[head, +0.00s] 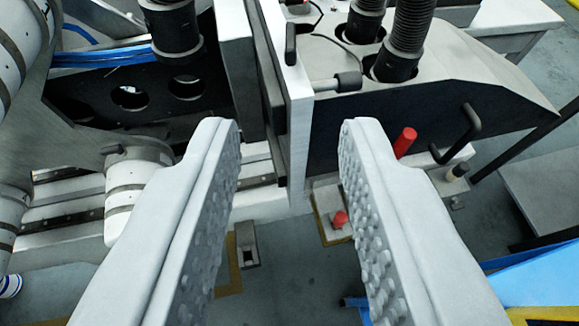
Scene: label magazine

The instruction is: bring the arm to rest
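My gripper (290,135) is in the head view, its two long pale fingers reaching up from the bottom edge. The fingers are wide apart, and their studded inner faces look at each other. Nothing is held between them. Behind the gap stands the machine, with an upright white plate (298,125) between the fingertips in the picture. I cannot tell how far the fingertips are from it. The fingers hide parts of the machine's lower front and the floor.
A black-fronted housing (440,115) with dark ribbed hoses (408,35) and a black handle (458,135) stands right. A red grip (405,142) is near the right finger. White pipes (125,200) crowd the left. Grey floor (300,270) shows below, with a blue object (545,275) lower right.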

